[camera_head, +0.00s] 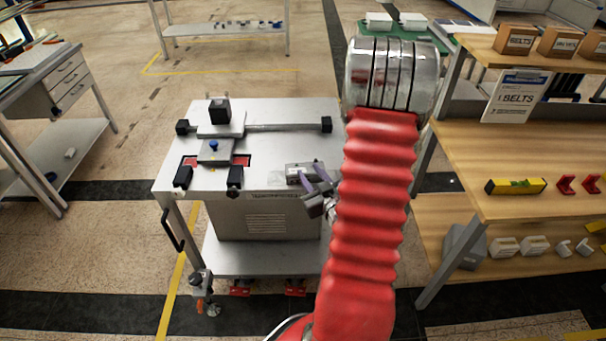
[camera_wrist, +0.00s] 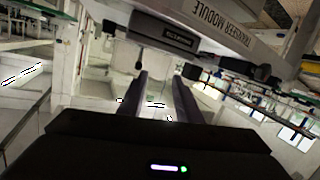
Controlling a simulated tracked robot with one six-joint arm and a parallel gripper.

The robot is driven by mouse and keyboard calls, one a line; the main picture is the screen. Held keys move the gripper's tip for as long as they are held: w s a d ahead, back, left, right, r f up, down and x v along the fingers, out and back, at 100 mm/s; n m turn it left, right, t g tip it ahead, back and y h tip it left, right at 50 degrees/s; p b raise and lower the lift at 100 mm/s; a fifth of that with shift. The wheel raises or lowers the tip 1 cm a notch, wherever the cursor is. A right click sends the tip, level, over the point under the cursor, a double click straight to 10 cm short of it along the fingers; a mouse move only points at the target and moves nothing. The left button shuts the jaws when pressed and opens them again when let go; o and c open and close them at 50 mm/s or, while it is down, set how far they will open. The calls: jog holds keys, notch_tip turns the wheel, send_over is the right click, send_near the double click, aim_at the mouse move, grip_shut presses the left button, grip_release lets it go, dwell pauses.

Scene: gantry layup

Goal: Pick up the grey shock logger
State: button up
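A small grey box (camera_head: 294,174), which looks like the shock logger, lies on the white cart top (camera_head: 285,145) near its front right. My gripper (camera_head: 312,176) is beside its right end in the head view; its fingers partly cover that end, and I cannot tell whether they touch it. In the wrist view my gripper (camera_wrist: 160,76) has its two fingers apart with nothing clearly between them. A dark grey box with an unreadable label (camera_wrist: 178,39) shows beyond the fingertips; I cannot tell if it is the same box.
The cart also bears a rail with black end blocks (camera_head: 283,127), a fixture with a black cube (camera_head: 219,111) and a blue knob (camera_head: 214,146). A wooden shelf bench (camera_head: 480,120) stands close on the right.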

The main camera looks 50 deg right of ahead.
jog(key=shift+m+t+h, duration=0.6)
jog(key=shift+m+h, duration=0.2)
jog(key=shift+m, duration=0.1)
jog(key=s, duration=0.1)
jog(key=s+d, duration=0.1)
jog(key=s, duration=0.1)
jog(key=s+f, duration=0.1)
jog(key=s, duration=0.1)
jog(key=shift+s+d+f, duration=0.1)
jog(key=shift+d, duration=0.15)
